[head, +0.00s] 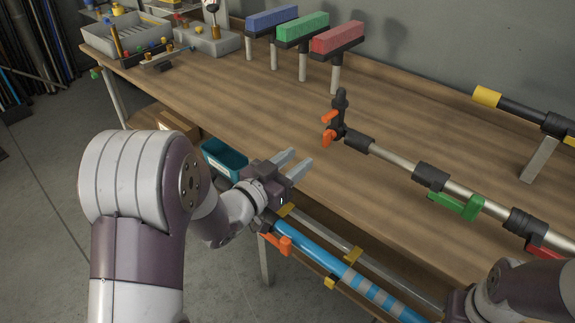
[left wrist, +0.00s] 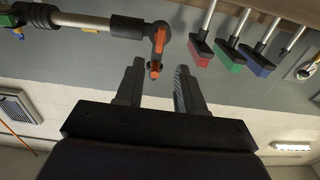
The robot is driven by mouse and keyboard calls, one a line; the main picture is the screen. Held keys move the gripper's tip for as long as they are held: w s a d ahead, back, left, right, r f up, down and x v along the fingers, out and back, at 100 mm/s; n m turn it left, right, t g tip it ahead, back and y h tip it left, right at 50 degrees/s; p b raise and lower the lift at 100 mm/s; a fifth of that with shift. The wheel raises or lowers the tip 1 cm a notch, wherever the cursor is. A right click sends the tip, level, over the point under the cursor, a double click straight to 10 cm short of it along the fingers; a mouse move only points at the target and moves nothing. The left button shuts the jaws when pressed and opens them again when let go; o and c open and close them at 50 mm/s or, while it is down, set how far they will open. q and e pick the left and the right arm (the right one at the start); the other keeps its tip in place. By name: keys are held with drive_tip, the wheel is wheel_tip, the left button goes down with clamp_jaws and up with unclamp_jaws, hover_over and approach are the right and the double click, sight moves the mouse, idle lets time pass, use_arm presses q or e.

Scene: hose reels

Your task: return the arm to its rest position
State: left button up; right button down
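My left arm comes in from the left in the head view and reaches over the front edge of the wooden workbench. My left gripper (head: 293,166) is open, with its two grey fingers apart and nothing between them. It also shows open in the left wrist view (left wrist: 160,85). An orange-handled valve (head: 330,125) on the bench pipe stands beyond the fingertips, apart from them. My right arm shows only in part at the bottom right of the head view, and its gripper fingers are not visible.
The workbench (head: 225,95) carries a pipe with a green handle (head: 457,205). Blue (head: 271,19), green (head: 302,28) and red (head: 338,38) blocks stand on posts at the back. A teal bin (head: 224,158) and a blue pipe (head: 312,248) sit below the front edge, close to my left gripper.

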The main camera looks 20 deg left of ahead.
use_arm(q)
drive_tip(key=v, duration=0.2)
drive_tip(key=shift+s+a, duration=0.1)
drive_tip(key=shift+s, duration=0.25)
